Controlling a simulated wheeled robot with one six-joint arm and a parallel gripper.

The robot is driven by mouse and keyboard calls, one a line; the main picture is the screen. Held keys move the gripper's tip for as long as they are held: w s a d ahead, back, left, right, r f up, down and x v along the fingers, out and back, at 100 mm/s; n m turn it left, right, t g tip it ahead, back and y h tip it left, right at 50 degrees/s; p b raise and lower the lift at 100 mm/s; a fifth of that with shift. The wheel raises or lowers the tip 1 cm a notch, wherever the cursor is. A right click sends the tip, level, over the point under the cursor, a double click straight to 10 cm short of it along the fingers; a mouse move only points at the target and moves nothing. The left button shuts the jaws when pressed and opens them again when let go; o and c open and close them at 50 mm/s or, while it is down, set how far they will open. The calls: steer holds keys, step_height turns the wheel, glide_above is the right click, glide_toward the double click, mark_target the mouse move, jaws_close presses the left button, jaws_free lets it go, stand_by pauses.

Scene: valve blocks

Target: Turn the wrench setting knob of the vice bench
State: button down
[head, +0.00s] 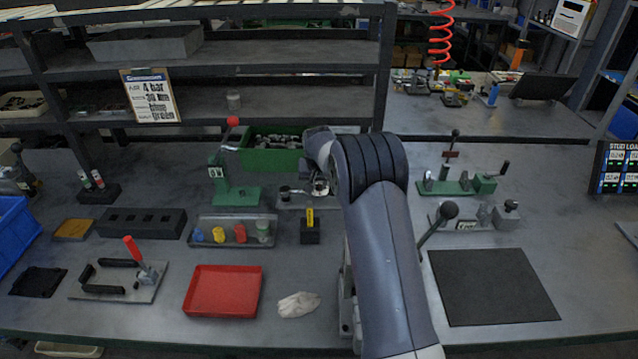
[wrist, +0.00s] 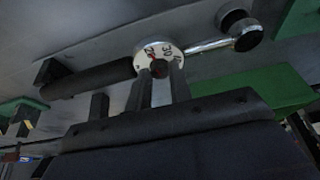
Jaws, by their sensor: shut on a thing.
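The wrench setting knob (wrist: 159,69) is a small dark knob with a red mark, in front of a white dial (wrist: 147,50) with numbers such as 20 and 30, in the wrist view. My gripper (wrist: 161,76) is shut on the knob, one finger at each side. The wrench has a black handle (wrist: 90,77) to the left of the dial and a chrome shaft (wrist: 208,44) with a round black end to the right. In the head view, the wrench fixture's plate (head: 294,202) is at mid-table, and my arm hides much of it.
A green bin (head: 262,158) stands just behind the fixture. A green press with a red-tipped lever (head: 235,195) stands to its left. A small black block with a yellow label (head: 310,234) is in front. Lever fixtures (head: 455,186) stand right of my arm. A black mat (head: 492,286) lies clear.

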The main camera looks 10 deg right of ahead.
steer(key=shift+m, duration=0.3)
steer(key=m, duration=0.1)
steer(key=m+h+b, duration=0.1)
steer(key=m, duration=0.1)
steer(key=shift+a+f+g+h+b, duration=0.1)
steer(key=shift+a+g+h+b, duration=0.1)
steer(key=shift+g+h+b, duration=0.1)
steer(key=m, duration=0.2)
steer(key=m+g+h, duration=0.1)
steer(key=m, duration=0.3)
steer(key=shift+w+a+g+h, duration=0.15)
steer(key=shift+w+g+h, duration=0.1)
steer(key=shift+g+h, duration=0.05)
steer(key=c, duration=1.5)
jaws_free()
steer(key=shift+c, duration=0.2)
steer(key=v, duration=1.1)
